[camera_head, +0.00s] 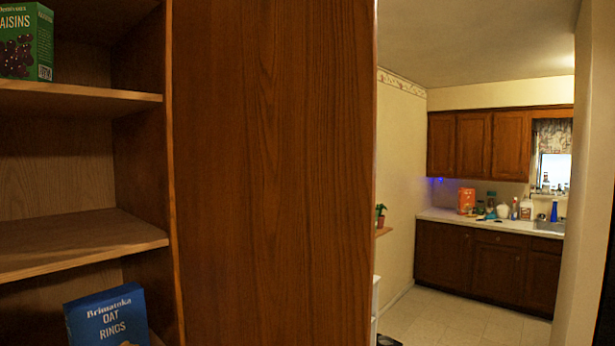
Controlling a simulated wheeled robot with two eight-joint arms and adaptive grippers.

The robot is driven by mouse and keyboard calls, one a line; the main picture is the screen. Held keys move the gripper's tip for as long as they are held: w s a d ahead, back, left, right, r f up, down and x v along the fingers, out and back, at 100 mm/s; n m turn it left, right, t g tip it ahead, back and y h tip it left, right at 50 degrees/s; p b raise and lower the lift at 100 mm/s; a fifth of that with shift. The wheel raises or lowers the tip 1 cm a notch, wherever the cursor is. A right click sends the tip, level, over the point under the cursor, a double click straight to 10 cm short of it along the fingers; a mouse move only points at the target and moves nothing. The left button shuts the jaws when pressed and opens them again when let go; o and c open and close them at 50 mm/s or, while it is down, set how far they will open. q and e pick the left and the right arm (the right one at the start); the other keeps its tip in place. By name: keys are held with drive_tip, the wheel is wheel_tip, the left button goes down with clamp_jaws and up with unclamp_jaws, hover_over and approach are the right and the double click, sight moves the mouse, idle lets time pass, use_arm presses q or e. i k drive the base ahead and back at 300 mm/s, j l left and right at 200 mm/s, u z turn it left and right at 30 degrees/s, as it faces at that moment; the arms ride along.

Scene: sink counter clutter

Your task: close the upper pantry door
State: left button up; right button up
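The upper pantry door (270,170) is a tall brown wood-grain panel in the middle of the head view. It stands open, swung out beside the pantry on its right side. The open pantry (55,170) fills the left of the view, with its shelves exposed. A green raisins box (25,42) stands on the top visible shelf, and a blue oat rings box (108,318) stands lower down. Neither of my grippers shows in this view.
Behind the door to the right is a kitchen with a white counter (470,218), brown cabinets (480,145) and several small items by the sink (549,226). A potted plant (380,213) sits on a small wall shelf.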

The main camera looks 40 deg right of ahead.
sight(274, 102)
drive_tip(key=k+l+z, duration=0.2)
drive_tip(key=k+l, duration=0.2)
drive_tip(key=k+l+u, duration=0.1)
drive_tip(key=l+u, duration=0.2)
drive_tip(key=l, duration=0.9)
drive_tip(key=i+l+u, duration=0.2)
drive_tip(key=l, duration=0.15)
drive_tip(key=i+l+u, duration=0.45)
drive_tip(key=l, duration=0.3)
drive_tip(key=k, duration=0.1)
